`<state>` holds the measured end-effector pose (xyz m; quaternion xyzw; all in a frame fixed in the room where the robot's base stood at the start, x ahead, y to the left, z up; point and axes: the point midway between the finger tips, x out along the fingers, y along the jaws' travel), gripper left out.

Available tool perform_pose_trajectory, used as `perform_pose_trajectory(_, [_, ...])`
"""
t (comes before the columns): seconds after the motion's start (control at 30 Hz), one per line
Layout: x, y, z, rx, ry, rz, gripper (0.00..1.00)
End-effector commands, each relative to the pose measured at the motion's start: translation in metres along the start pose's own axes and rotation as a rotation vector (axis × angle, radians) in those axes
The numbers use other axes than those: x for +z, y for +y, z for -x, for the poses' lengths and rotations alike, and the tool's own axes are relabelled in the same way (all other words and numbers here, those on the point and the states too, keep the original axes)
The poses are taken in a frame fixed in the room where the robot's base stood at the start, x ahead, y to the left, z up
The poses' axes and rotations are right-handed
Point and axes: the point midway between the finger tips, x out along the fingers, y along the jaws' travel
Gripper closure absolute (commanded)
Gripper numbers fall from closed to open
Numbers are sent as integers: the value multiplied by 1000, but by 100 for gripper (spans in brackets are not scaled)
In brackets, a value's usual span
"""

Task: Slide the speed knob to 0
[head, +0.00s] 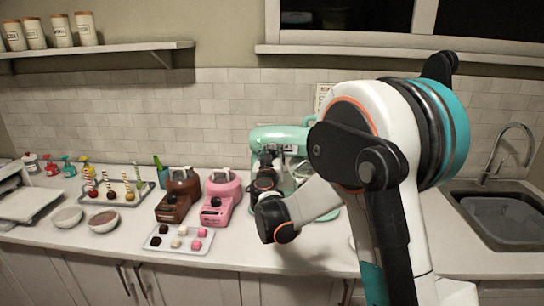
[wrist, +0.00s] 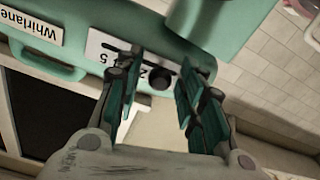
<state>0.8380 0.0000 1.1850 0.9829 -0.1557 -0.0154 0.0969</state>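The mixer is mint green and stands at the back of the counter in the head view (head: 278,136). Its side fills the top of the wrist view (wrist: 245,12). A white number plate (wrist: 100,42) on that side shows upside down, with 5 and 2 legible. The dark round speed knob (wrist: 160,79) stands at the plate's right part, past the 2. Its exact setting cannot be read. My gripper (wrist: 163,62) is open, one finger on each side of the knob, with gaps showing. In the head view my gripper (head: 268,176) is in front of the mixer, partly hidden by my arm.
Brown (head: 179,193) and pink (head: 222,195) small machines stand left of the mixer. A tray of small cakes (head: 150,241) lies in front of them. Bowls and a rack of cake pops are farther left. A sink (head: 505,218) is at right.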

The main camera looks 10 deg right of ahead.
Motion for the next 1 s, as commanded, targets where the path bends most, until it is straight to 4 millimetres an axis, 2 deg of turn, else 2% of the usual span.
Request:
perform_pose_trajectory(0.03, [0, 0, 0, 0, 0, 0, 81])
perform_pose_trajectory(0.1, [0, 0, 0, 0, 0, 0, 97])
perform_pose_trajectory(0.13, [0, 0, 0, 0, 0, 0, 100])
perform_pose_trajectory(0.3, [0, -2, 0, 0, 0, 0, 100])
perform_pose_trajectory(0.5, [-4, -21, 0, -2, 0, 0, 100])
perform_pose_trajectory(0.73, [-4, -22, 0, -3, 1, 0, 100])
perform_pose_trajectory(0.77, [-4, -22, 0, -4, 1, 0, 76])
perform_pose_trajectory(0.83, [-4, -22, 0, -4, 1, 0, 61])
perform_pose_trajectory(1.0, [-4, -21, 0, -2, 0, 0, 61])
